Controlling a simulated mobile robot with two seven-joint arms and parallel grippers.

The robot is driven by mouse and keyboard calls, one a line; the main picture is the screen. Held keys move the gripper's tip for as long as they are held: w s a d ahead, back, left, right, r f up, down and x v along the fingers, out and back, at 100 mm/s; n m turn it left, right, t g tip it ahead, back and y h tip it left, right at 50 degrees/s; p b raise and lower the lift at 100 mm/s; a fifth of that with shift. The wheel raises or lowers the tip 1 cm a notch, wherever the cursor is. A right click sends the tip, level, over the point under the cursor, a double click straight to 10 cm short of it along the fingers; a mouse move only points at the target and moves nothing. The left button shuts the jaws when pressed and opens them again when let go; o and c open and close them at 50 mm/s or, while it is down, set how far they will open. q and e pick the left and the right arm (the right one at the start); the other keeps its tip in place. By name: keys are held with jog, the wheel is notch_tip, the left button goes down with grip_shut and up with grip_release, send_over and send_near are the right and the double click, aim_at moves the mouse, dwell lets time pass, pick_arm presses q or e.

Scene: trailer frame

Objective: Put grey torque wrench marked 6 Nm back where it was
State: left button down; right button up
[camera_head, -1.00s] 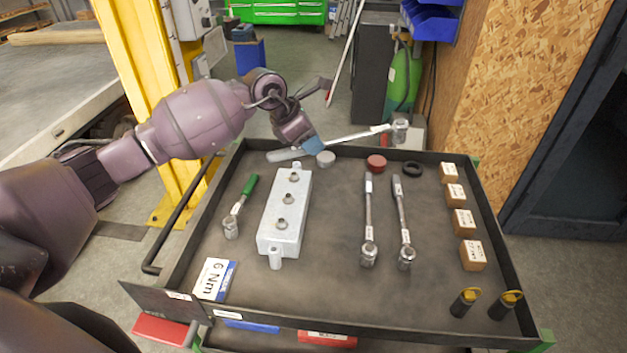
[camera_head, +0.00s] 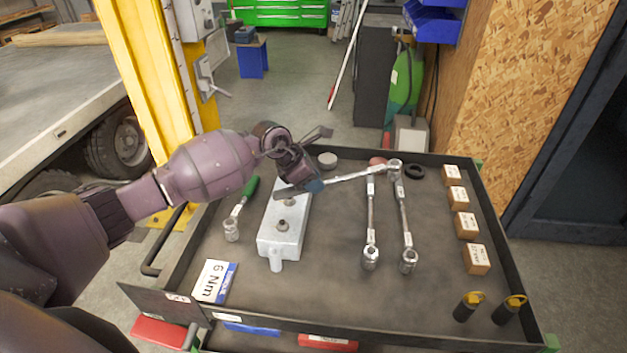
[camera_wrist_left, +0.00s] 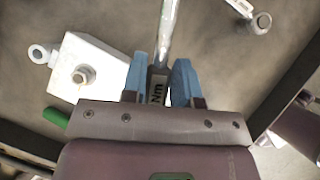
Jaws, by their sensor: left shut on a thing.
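My left gripper (camera_head: 314,184) is shut on a grey torque wrench (camera_head: 350,178) above the tray. The wrench points right, its socket head above the far ends of two other wrenches; its handle end sticks out left over the metal block. In the left wrist view the wrench shaft (camera_wrist_left: 167,35) runs away between the blue fingertips (camera_wrist_left: 160,85), and "Nm" shows on its label; the number is hidden. A card marked 6 Nm (camera_head: 213,281) lies at the tray's front left. My right gripper is out of view.
The dark tray (camera_head: 330,295) has raised rims. It holds a light metal block (camera_head: 283,240), a green-handled wrench (camera_head: 240,210), two long wrenches (camera_head: 371,225) (camera_head: 404,220), labelled wooden blocks (camera_head: 466,225) and two yellow-topped black items (camera_head: 468,306). The tray's front middle is bare.

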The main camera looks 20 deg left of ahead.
pick_arm(q)
jog(key=shift+f, duration=0.2)
dwell(0.3)
jog(key=shift+f, duration=0.2)
jog(key=shift+b, duration=0.3)
jog(key=c, duration=1.1)
grip_release()
jog(key=shift+o, duration=1.1)
jog(key=shift+f, duration=0.1)
